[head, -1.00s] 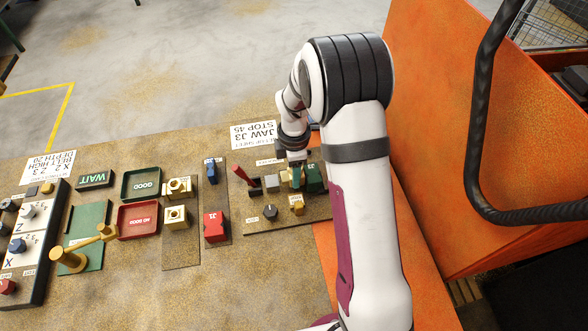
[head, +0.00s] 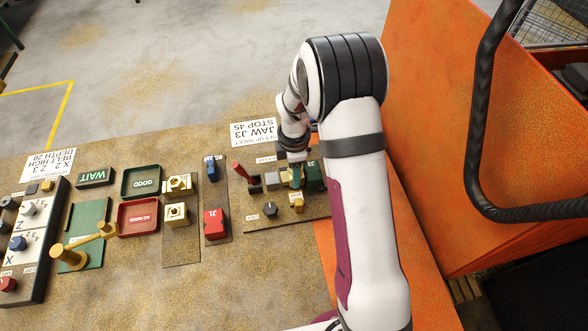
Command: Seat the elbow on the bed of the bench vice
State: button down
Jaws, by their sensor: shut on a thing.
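The bench vice (head: 271,181) is on a board at the right of the bench, with a red handle (head: 243,174) at its left and a green block (head: 315,177) at its right. My gripper (head: 296,181) points down over the vice, between the grey blocks and the green block. It is shut on a brass piece, which I take to be the elbow (head: 285,178); only a small patch of it shows beside the fingers. I cannot tell whether it touches the bed, which is mostly hidden.
Two brass pieces (head: 177,214) sit on a brown mat. Left of them are a green GOOD tray (head: 141,168) and a red NO GOOD tray (head: 119,218). A red block (head: 215,225) and a blue one (head: 211,170) stand left of the vice. A dark knob (head: 270,211) is in front.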

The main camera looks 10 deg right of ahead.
jog(key=shift+c, duration=1.2)
grip_release()
jog(key=shift+o, duration=0.2)
jog(key=shift+o, duration=1)
jog(key=shift+r, duration=0.1)
jog(key=shift+r, duration=3.4)
